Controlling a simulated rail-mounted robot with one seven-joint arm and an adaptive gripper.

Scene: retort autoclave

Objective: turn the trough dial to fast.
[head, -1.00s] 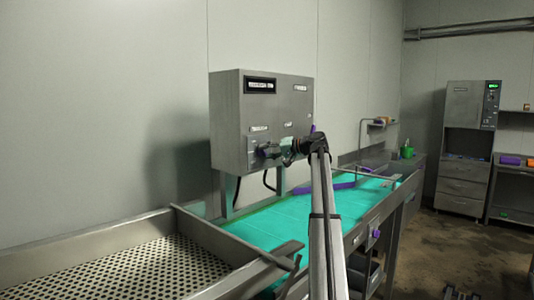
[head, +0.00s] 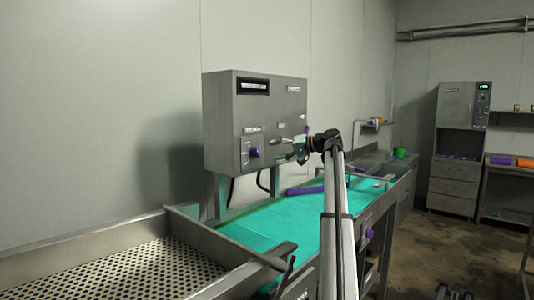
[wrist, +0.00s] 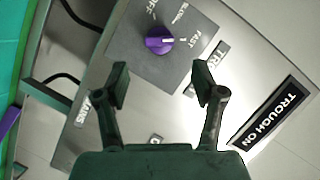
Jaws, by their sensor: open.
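The trough dial is a purple knob (wrist: 160,40) on a dark square plate, with OFF, SLOW and FAST printed around it in the wrist view. Its white pointer mark faces right, toward the word FAST. The dial also shows in the head view (head: 255,153), low on the left of the control box front. My gripper (wrist: 160,80) is open and empty. Its two fingers are apart, just short of the knob in the wrist view and not touching it. In the head view my gripper (head: 291,147) is in front of the box, to the right of the dial.
The grey control box (head: 222,120) stands above the teal trough (head: 270,233). Its display (wrist: 268,112) reads TROUGH ON. A perforated tray (head: 120,272) is at the front left.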

